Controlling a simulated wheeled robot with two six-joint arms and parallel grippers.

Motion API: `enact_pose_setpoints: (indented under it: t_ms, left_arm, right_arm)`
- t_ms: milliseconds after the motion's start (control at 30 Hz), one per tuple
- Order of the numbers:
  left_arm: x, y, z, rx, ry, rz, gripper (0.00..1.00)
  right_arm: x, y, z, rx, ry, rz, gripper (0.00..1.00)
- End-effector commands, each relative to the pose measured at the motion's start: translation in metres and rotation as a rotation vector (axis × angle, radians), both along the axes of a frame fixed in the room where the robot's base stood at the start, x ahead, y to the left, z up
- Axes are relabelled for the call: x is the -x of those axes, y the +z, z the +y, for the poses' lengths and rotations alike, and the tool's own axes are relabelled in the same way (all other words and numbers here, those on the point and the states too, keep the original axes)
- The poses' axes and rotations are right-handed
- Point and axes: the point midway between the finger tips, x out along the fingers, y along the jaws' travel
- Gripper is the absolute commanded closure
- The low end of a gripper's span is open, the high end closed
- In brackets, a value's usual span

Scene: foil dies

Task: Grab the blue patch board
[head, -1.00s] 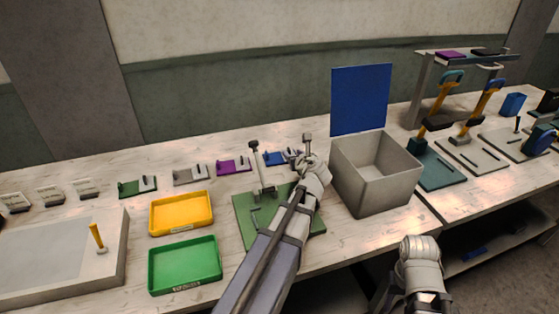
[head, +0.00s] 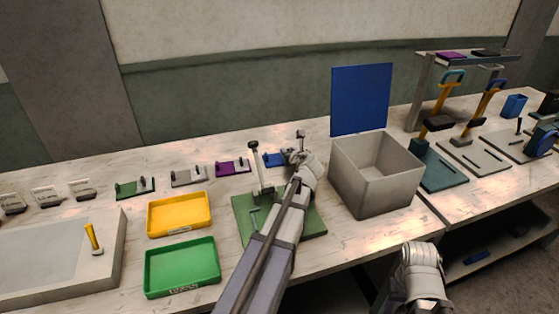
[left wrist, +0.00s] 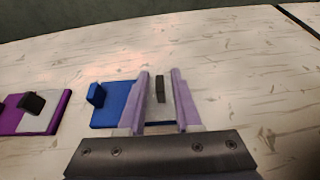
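The blue patch board (head: 271,160) lies on the bench behind the green mat, at the right end of a row of small boards. In the left wrist view the same board (left wrist: 112,104) has a blue half with a blue peg and a pale half with a dark upright tab. My left gripper (head: 296,157) is over its right part and hides some of it. In the left wrist view the two fingers of this gripper (left wrist: 160,84) are apart, one on each side of the dark tab. Contact with the tab cannot be made out. Of my right arm only a link shows.
A purple board (head: 233,167) lies left of the blue one. A grey open bin (head: 358,180) stands close on the right, with a tall blue panel (head: 361,100) behind it. A green mat with a post (head: 254,165) is in front. Yellow (head: 179,229) and green trays lie left.

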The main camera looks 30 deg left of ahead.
Motion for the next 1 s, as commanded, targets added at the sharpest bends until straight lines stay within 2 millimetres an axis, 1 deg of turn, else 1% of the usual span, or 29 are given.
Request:
enact_pose_setpoints:
  t_ms: [33, 267, 867, 1000]
  left_arm:
    - [0.0, -0.0001, -0.0002, 0.0, 0.0, 0.0, 0.74]
    - [0.0001, 0.0, -0.0002, 0.0, 0.0, 0.0, 1.0]
    - [0.0, 0.0002, -0.0002, 0.0, 0.0, 0.0, 1.0]
    - [0.0, 0.0036, -0.0002, 0.0, 0.0, 0.0, 1.0]
  right_arm:
    - [0.0, 0.0, 0.0, 0.0, 0.0, 0.0, 0.5]
    - [0.0, 0.0, 0.0, 0.0, 0.0, 0.0, 0.5]
    - [0.0, 0.0001, 0.0, 0.0, 0.0, 0.0, 0.5]
    - [0.0, 0.0035, 0.0, 0.0, 0.0, 0.0, 0.5]
